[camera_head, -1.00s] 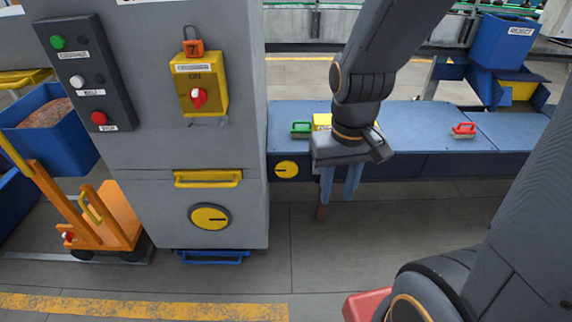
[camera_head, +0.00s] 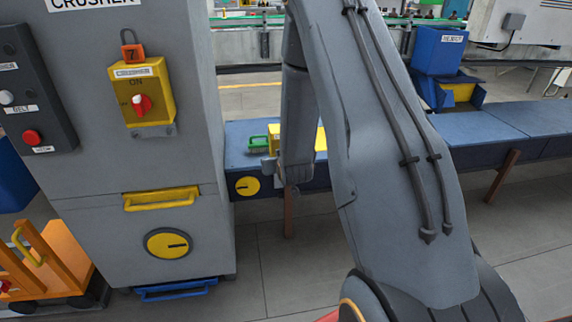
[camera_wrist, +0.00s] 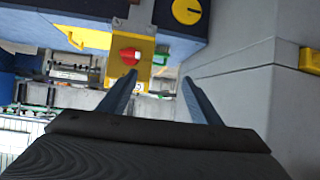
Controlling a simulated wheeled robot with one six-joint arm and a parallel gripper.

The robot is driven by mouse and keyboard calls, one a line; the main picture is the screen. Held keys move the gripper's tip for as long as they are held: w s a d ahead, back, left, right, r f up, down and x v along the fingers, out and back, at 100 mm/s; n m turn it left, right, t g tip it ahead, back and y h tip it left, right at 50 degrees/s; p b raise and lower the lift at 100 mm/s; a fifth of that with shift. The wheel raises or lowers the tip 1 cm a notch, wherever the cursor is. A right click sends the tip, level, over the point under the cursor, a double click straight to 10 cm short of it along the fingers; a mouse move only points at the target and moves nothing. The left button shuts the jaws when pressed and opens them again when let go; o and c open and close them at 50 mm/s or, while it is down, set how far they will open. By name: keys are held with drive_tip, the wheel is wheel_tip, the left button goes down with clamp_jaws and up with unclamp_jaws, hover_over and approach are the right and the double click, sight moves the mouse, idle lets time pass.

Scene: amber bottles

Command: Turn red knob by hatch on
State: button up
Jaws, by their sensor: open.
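In the head view a red knob (camera_head: 141,105) sits on a yellow box (camera_head: 156,88) marked ON, on the grey crusher cabinet (camera_head: 120,170). In the wrist view another red knob (camera_wrist: 131,55) shows on a yellow box (camera_wrist: 144,72), beside a green-handled brush (camera_wrist: 162,57). I cannot tell which knob is the one by the hatch. My gripper (camera_wrist: 160,76) is open and empty, fingers pointing toward the second box, with the knob near the left fingertip and apart from it as far as I see. In the head view my arm mostly hides my gripper and that box.
The blue conveyor table (camera_head: 480,127) runs right from the cabinet. A yellow handle (camera_head: 160,199) and a round yellow dial (camera_head: 168,244) stick out of the cabinet front. An orange trolley (camera_head: 45,262) stands lower left. A blue reject bin (camera_head: 438,52) is behind. Floor before the conveyor is clear.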

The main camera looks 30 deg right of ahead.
drive_tip(key=w+d+f+m+t+h+b, duration=0.1)
drive_tip(key=w+d+f+t+h+b, duration=0.15)
drive_tip(key=d+f+t, duration=0.35)
drive_tip(key=w+d+f+b, duration=0.1)
drive_tip(key=w+d, duration=0.2)
drive_tip(key=w, duration=0.4)
drive_tip(key=shift+d+g, duration=0.2)
drive_tip(key=shift+g, duration=0.2)
drive_tip(key=shift+f, duration=0.1)
drive_tip(key=c, duration=1)
drive_tip(key=shift+c, duration=0.2)
